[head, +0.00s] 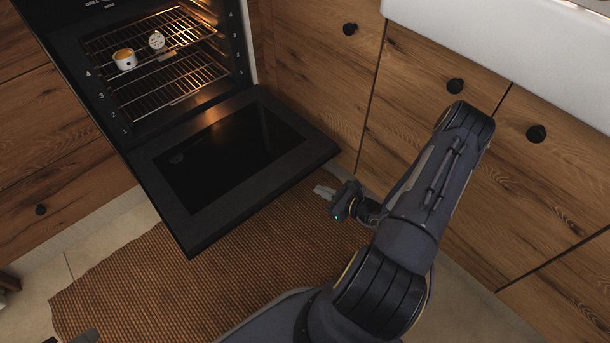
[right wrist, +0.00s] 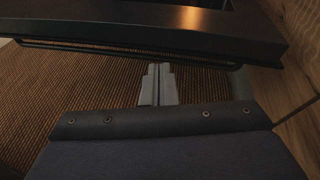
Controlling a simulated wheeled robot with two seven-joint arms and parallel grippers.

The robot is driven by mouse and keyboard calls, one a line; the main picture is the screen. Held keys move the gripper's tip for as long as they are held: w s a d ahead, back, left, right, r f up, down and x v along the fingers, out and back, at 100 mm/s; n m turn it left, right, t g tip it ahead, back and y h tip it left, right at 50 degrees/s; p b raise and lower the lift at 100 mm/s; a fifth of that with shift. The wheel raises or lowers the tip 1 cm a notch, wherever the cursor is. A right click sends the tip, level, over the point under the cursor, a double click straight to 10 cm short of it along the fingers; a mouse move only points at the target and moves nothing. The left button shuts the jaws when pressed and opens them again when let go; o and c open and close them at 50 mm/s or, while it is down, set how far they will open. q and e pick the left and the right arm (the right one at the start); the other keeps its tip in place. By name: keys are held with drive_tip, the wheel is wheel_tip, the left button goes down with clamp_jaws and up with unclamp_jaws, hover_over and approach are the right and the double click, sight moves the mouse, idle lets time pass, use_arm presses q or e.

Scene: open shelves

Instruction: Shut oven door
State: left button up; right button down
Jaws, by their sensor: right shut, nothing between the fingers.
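The black oven door (head: 225,210) hangs wide open, folded down in front of the lit oven (head: 100,75). Its dark glass faces up. In the right wrist view the door's edge (right wrist: 150,22) crosses the top, with a thin dark handle bar (right wrist: 110,48) below it. My right gripper (head: 322,191) is shut and empty, low beside the door's right front edge and apart from it in the head view. Its closed fingers (right wrist: 158,70) point toward the handle bar; contact cannot be made out. A dark piece at the bottom left edge (head: 85,337) may be my left gripper, mostly cut off.
Inside the oven, a small white cup (head: 125,59) and a round dial (head: 156,41) sit on the upper wire rack (head: 180,30). Wooden cabinets (head: 420,80) with dark knobs stand close on the right. A brown woven rug (head: 130,280) covers the floor below the door.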

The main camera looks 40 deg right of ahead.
wheel_tip(320, 180, down, 5)
drive_tip(key=s+d+m+h, duration=0.2)
drive_tip(key=m+h, duration=0.1)
drive_tip(key=a+f+b+x, duration=0.1)
drive_tip(key=b+x, duration=0.3)
drive_tip(key=x, duration=0.5)
drive_tip(key=r, duration=0.4)
drive_tip(key=shift+w+d+r+b, duration=0.1)
drive_tip(key=shift+w+d+b, duration=0.05)
drive_tip(key=shift+w+b, duration=0.25)
drive_tip(key=shift+r, duration=0.15)
